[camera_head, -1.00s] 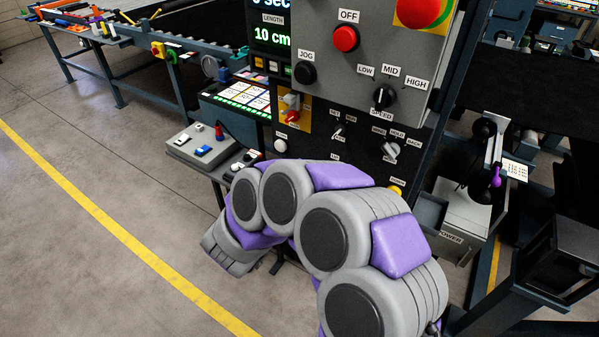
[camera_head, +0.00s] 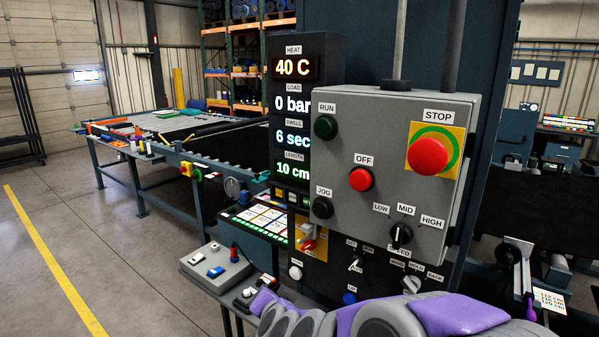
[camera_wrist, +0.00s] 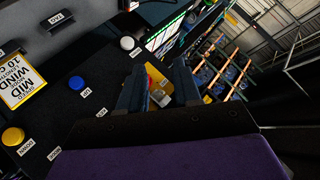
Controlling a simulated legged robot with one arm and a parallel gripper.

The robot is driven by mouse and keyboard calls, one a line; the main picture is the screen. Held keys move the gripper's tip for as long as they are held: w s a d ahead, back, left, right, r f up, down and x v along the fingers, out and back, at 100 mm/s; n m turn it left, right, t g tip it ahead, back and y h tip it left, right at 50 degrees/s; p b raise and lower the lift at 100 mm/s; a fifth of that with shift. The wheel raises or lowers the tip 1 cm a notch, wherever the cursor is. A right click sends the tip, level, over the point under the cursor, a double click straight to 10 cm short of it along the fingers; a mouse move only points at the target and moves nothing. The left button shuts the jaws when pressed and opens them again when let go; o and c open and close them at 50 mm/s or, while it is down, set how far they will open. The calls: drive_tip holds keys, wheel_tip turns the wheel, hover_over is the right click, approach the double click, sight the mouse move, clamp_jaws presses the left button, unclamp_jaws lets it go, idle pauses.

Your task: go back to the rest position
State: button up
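My gripper (camera_wrist: 158,84) shows in the wrist view with its two dark fingers apart and nothing held between them. Beyond the fingertips is a yellow plate with a red switch (camera_wrist: 151,80) on the dark panel; I cannot tell the exact gap. A blue button (camera_wrist: 76,83) and a white button (camera_wrist: 127,43) sit left of the fingers, apart from them. In the head view my grey and purple arm runs along the bottom edge, below the control panel, and the gripper is out of sight.
The grey control box (camera_head: 385,150) with a red STOP button (camera_head: 428,155) stands close in front. The display column (camera_head: 293,120) reads 40 C, 0 bar, 6 sec, 10 cm. A small switch box (camera_head: 215,269) is at lower left. Open floor (camera_head: 150,260) lies left.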

drive_tip(key=s+d+f+n+g+h, duration=0.1)
drive_tip(key=s+d+n+g, duration=0.1)
drive_tip(key=s+d+g, duration=0.2)
drive_tip(key=s+d+f+n+g+h, duration=0.1)
drive_tip(key=s+d+g, duration=0.4)
drive_tip(key=s, duration=1.6)
drive_tip(key=s+d+f+n+g+h, duration=0.1)
drive_tip(key=s+d+g, duration=0.4)
drive_tip(key=s+d, duration=0.6)
drive_tip(key=shift+s+d+f+n, duration=0.3)
drive_tip(key=shift+s+f+n, duration=0.25)
drive_tip(key=shift+s+n, duration=0.3)
drive_tip(key=shift+w, duration=0.1)
